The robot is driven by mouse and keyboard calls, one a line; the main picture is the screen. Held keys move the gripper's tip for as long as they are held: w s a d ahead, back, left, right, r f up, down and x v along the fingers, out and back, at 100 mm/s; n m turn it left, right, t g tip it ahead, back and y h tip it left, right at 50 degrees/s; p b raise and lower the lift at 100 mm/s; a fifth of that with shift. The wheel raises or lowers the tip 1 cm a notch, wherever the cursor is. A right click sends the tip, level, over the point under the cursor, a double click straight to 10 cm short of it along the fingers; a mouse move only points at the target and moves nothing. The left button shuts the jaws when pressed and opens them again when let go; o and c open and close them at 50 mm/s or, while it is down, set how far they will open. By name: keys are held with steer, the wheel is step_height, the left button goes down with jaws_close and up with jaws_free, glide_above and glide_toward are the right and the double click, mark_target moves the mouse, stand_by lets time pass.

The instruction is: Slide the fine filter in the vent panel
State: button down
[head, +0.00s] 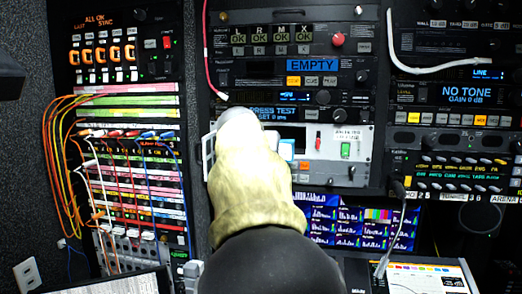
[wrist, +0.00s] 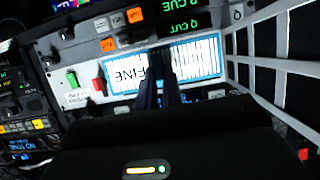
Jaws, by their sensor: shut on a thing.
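The fine filter (wrist: 202,58) is a white, blue-edged slatted plate. Its label reads FINE, upside down in the wrist view. My gripper (wrist: 160,62) is shut on it near the middle, its dark fingers covering part of the plate. The filter lies along the face of the light grey vent panel (wrist: 85,88); how deep it sits in the panel I cannot tell. In the head view my arm hides the gripper and most of the filter; a blue-edged white corner (head: 286,150) shows beside the arm. The vent panel (head: 330,172) extends to the right there.
The panel carries a red switch (head: 318,140) and a green switch (head: 345,150). A white slatted frame (wrist: 280,62) stands close beside the filter. Patch cables (head: 68,175) hang at the left. A white cable (head: 425,70) loops at the right. Monitors (head: 350,222) sit below.

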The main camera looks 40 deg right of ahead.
steer(key=shift+f, duration=0.1)
steer(key=shift+w+d+r+p, duration=0.2)
steer(key=shift+r+p, duration=0.15)
steer(key=shift+p, duration=0.25)
steer(key=w+d+p, duration=0.2)
steer(key=d+p, duration=0.1)
steer(key=p, duration=0.3)
steer(key=shift+w, duration=0.35)
steer(key=shift+w+d+f+p, duration=0.3)
steer(key=shift+d+p, duration=0.2)
steer(key=shift+p, duration=0.3)
steer(key=shift+b, duration=0.8)
stand_by(0.5)
steer(key=shift+w+d+r+p, duration=0.15)
steer(key=shift+w+d+p, duration=0.1)
steer(key=shift+p, duration=0.25)
stand_by(0.3)
steer(key=shift+w+d+p, duration=2.1)
steer(key=shift+d+p, duration=0.3)
steer(key=shift+p, duration=0.9)
